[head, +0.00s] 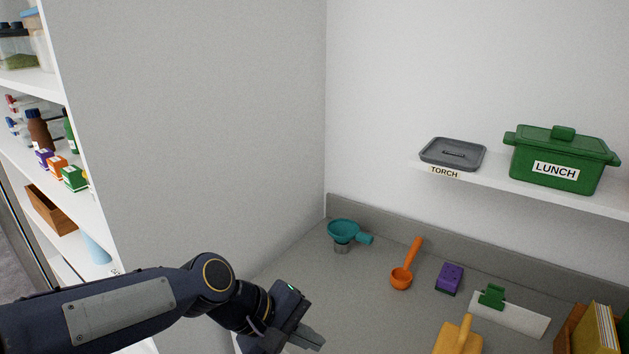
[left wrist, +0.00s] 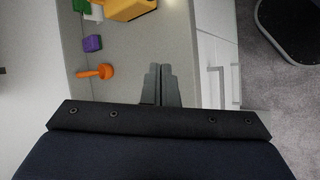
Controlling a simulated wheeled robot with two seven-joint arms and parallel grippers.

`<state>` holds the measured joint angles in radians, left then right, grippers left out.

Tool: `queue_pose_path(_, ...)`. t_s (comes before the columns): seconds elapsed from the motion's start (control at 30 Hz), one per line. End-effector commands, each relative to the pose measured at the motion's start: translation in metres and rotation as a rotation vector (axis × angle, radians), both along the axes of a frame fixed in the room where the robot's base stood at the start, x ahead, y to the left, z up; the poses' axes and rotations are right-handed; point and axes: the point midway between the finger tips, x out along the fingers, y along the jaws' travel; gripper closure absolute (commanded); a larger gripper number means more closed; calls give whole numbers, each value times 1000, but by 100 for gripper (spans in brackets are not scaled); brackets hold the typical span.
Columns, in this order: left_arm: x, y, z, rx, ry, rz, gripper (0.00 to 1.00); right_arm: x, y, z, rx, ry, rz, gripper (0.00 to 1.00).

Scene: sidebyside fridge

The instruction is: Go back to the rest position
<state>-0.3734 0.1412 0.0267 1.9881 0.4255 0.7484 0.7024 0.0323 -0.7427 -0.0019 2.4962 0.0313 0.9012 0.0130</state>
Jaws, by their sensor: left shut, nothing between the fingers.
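My left gripper (head: 306,338) reaches in from the lower left of the head view, over the front left part of the grey counter (head: 390,309). Its fingers are together with nothing between them. In the left wrist view the shut fingers (left wrist: 160,84) point over the counter's front edge, with white drawer fronts (left wrist: 212,78) beside them. The gripper touches none of the objects on the counter. My right gripper is in neither view.
On the counter are a teal funnel (head: 343,232), an orange scoop (head: 402,277), a purple block (head: 450,278), a green clip (head: 492,296) and a yellow object (head: 459,337). A wall shelf holds a green LUNCH box (head: 562,160) and grey tray (head: 452,153). Stocked shelves (head: 45,143) stand left.

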Motion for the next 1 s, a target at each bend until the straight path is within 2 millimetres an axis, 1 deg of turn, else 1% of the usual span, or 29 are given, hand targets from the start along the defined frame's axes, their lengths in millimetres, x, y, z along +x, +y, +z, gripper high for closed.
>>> queue_pose_path(0.03,-5,17,3,15,-40,-4,100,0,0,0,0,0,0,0)
queue_pose_path(0.07,-8,27,5,26,-65,-10,100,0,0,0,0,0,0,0)
queue_pose_path(0.17,-25,64,6,82,-160,-38,100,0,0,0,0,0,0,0)
queue_pose_path(0.2,-34,82,5,114,-204,-51,100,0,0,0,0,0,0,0)
queue_pose_path(0.27,-52,108,2,171,-274,-73,100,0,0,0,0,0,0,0)
queue_pose_path(0.3,-65,125,-1,214,-319,-91,100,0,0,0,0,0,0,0)
queue_pose_path(0.4,-96,158,-13,324,-410,-136,100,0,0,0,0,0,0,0)
queue_pose_path(0.5,-121,179,-25,419,-472,-177,100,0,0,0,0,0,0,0)
queue_pose_path(0.6,-137,191,-35,485,-504,-207,100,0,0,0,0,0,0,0)
queue_pose_path(0.7,-145,196,-40,519,-520,-227,100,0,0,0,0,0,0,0)
queue_pose_path(1.0,-147,197,-42,527,-523,-232,100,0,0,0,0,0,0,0)
